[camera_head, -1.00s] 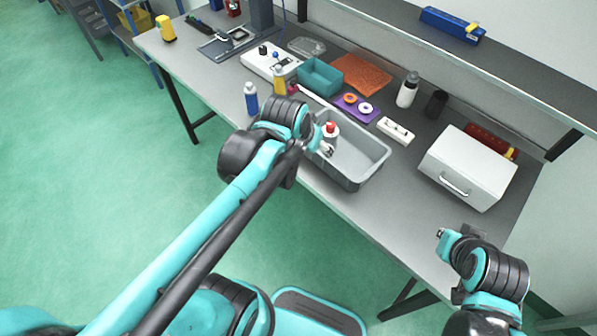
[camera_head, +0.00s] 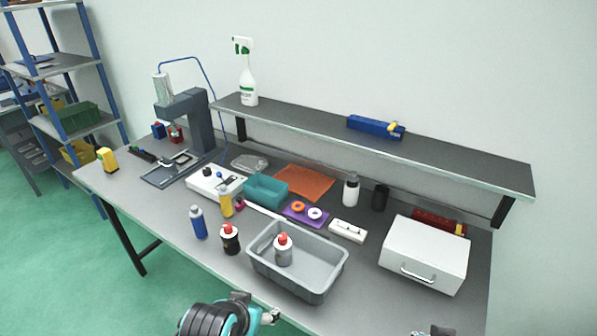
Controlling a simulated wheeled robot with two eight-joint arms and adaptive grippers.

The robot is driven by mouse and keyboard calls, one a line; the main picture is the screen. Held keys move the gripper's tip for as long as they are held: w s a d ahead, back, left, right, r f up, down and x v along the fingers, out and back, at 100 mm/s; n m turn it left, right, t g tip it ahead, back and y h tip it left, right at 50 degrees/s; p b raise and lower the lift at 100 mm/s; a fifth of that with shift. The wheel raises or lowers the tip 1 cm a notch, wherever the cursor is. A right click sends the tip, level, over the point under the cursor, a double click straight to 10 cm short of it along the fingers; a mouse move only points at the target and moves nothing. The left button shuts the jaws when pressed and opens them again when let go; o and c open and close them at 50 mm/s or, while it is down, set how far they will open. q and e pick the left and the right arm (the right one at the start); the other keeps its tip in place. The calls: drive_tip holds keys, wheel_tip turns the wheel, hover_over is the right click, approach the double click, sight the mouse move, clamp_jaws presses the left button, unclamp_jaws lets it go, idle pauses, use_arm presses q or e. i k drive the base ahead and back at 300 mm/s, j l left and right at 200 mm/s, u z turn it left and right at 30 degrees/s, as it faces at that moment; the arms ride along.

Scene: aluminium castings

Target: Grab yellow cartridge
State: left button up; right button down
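A yellow cartridge-like bottle (camera_head: 226,204) stands upright on the table, left of the teal bin, between the white control box and a blue bottle (camera_head: 198,222). Another yellow object (camera_head: 106,159) with a dark lower part stands at the table's far left corner; I cannot tell its type for sure. My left gripper (camera_head: 271,317) is at the bottom of the view, in front of the grey tray and well apart from both yellow things. Its fingers are small and it seems empty, but its opening is unclear. My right gripper (camera_head: 436,332) barely shows at the bottom edge.
A grey tray (camera_head: 334,270) holds a red-capped bottle (camera_head: 283,249). A dark red-capped bottle (camera_head: 230,239) stands left of it. A teal bin (camera_head: 265,189), white case (camera_head: 424,254) and press stand (camera_head: 188,117) are on the table. A shelf (camera_head: 300,122) overhangs the back.

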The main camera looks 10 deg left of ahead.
sight(225, 197)
drive_tip(key=i+j+z, duration=0.1)
drive_tip(key=j, duration=0.4)
drive_tip(key=i+j+z, duration=0.1)
drive_tip(key=j, duration=0.45)
drive_tip(key=i+j+z, duration=0.1)
drive_tip(key=j, duration=0.45)
